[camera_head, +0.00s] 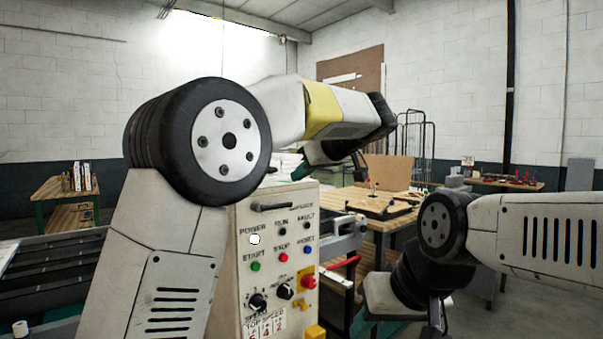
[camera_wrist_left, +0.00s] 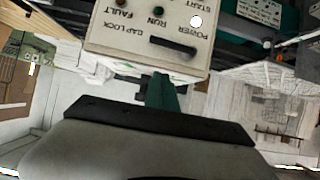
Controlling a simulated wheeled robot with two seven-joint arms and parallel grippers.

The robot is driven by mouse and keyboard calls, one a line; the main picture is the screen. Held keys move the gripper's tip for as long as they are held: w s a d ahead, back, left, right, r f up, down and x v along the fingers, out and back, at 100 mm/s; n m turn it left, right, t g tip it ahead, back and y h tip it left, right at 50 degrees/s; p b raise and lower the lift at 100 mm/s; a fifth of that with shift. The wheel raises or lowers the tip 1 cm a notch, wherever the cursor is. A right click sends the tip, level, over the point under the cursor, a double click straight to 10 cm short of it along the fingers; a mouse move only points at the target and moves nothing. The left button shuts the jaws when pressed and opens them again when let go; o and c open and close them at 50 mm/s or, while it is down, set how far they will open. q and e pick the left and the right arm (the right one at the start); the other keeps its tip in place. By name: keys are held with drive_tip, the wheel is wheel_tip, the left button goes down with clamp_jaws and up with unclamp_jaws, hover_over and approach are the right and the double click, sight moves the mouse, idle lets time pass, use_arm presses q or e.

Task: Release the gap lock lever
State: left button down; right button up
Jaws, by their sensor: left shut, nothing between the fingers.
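The gap lock lever is a black bar handle (camera_head: 273,207) near the top of the cream control panel (camera_head: 243,290). In the left wrist view the lever (camera_wrist_left: 172,47) lies beside the GAP LOCK label, on the panel face (camera_wrist_left: 125,52). My left gripper (camera_head: 299,173) is above the panel's upper right corner, apart from the lever. Its teal fingers (camera_wrist_left: 164,85) are shut and empty, pointing toward the panel's top edge. The lever looks flat against the panel; its exact position is unclear. My right arm's end is low at the right, and its fingers cannot be made out.
Below the lever are lamps, START and STOP buttons, knobs and a red emergency stop (camera_head: 308,282). A wooden table (camera_head: 388,222) stands behind the panel to the right. A dark conveyor-like bed (camera_head: 50,265) is at the left. Open floor lies at the far right.

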use_arm(q)
drive_tip(key=w+a+f, duration=0.3)
drive_tip(key=w+f, duration=0.1)
drive_tip(key=f, duration=0.2)
drive_tip(key=shift+w+a+f, duration=0.2)
drive_tip(key=shift+w+f, duration=0.15)
